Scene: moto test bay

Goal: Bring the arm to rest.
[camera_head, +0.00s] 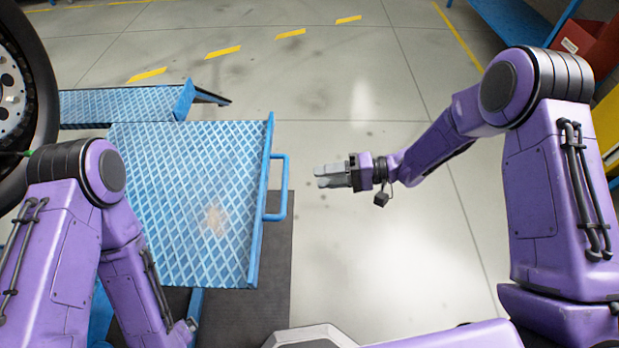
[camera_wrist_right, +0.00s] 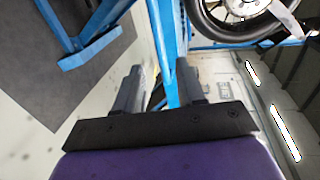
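My right gripper (camera_head: 322,176) is near the middle of the head view, over bare floor to the right of the blue platform's handle. Its grey fingers point left, apart from the handle. In the right wrist view its two fingertips (camera_wrist_right: 160,72) stand apart with nothing between them, so it is open and empty. My purple right arm (camera_head: 440,140) is raised and bent. My purple left arm (camera_head: 125,260) hangs down at the lower left, and its gripper is out of the picture.
A blue checkered platform (camera_head: 190,190) with a side handle (camera_head: 285,188) lies between my arms. A blue ramp (camera_head: 120,104) is behind it. A wheel (camera_head: 40,90) is at far left, close to my left arm. Red boxes (camera_head: 585,50) stand at upper right. Floor right of the platform is clear.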

